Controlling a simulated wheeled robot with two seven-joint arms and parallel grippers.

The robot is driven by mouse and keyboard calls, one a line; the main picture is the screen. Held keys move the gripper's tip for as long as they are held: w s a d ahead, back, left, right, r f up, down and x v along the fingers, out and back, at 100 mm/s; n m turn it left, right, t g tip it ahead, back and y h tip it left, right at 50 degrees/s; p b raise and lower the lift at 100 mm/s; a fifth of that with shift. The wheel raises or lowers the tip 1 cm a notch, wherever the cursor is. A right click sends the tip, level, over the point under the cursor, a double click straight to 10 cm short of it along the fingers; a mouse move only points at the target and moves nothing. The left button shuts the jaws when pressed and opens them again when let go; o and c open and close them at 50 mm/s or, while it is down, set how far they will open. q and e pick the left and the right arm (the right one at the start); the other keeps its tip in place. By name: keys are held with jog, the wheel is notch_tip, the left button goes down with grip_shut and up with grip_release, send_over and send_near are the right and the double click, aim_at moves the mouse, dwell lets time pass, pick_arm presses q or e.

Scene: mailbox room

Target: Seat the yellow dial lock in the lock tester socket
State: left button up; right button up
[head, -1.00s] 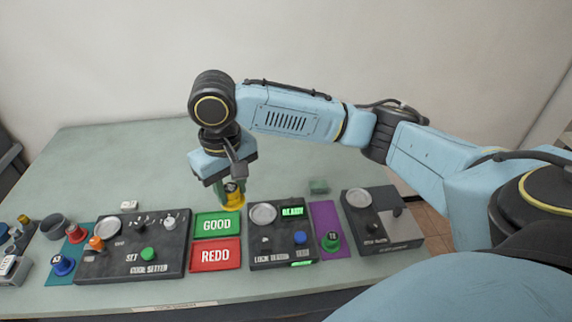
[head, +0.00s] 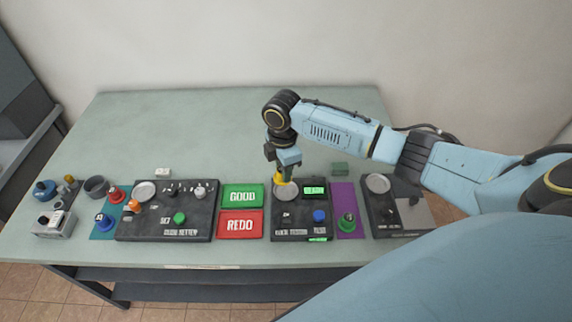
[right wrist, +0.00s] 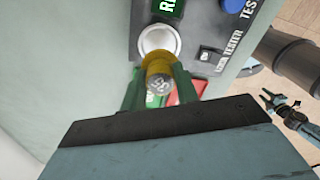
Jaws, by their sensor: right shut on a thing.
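My right gripper (head: 285,175) is shut on the yellow dial lock (right wrist: 160,82), which sits between its green fingers with its dial face showing in the right wrist view. The lock tester (head: 302,207) is a dark box with a lit green display. Its round pale socket (head: 286,192) lies just below the held lock in the head view. In the right wrist view the socket (right wrist: 158,38) looks empty, and the lock overlaps its near rim. The lock appears above it, not in it; the exact gap is unclear. A small blue-grey gripper (right wrist: 283,103) at the right edge seems to be my left one.
The green GOOD pad (head: 242,196) and red REDO pad (head: 239,224) lie left of the tester. A code setter box (head: 166,222) stands farther left. A green lock (head: 347,222) is on a purple mat at right, beside another dark box (head: 380,212).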

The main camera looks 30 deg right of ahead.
jog(key=shift+s+d+f+n, duration=0.1)
jog(key=shift+d+f+n, duration=0.25)
jog(key=shift+f+n, duration=0.15)
jog(key=shift+f, duration=0.1)
notch_tip(320, 180, down, 4)
jog(key=b, duration=0.5)
jog(key=shift+d+p, duration=0.1)
jog(key=shift+p, duration=0.8)
dwell(0.8)
dwell(0.7)
jog(key=shift+f+b, duration=0.3)
jog(key=shift+f, duration=0.4)
jog(key=shift+p, duration=0.35)
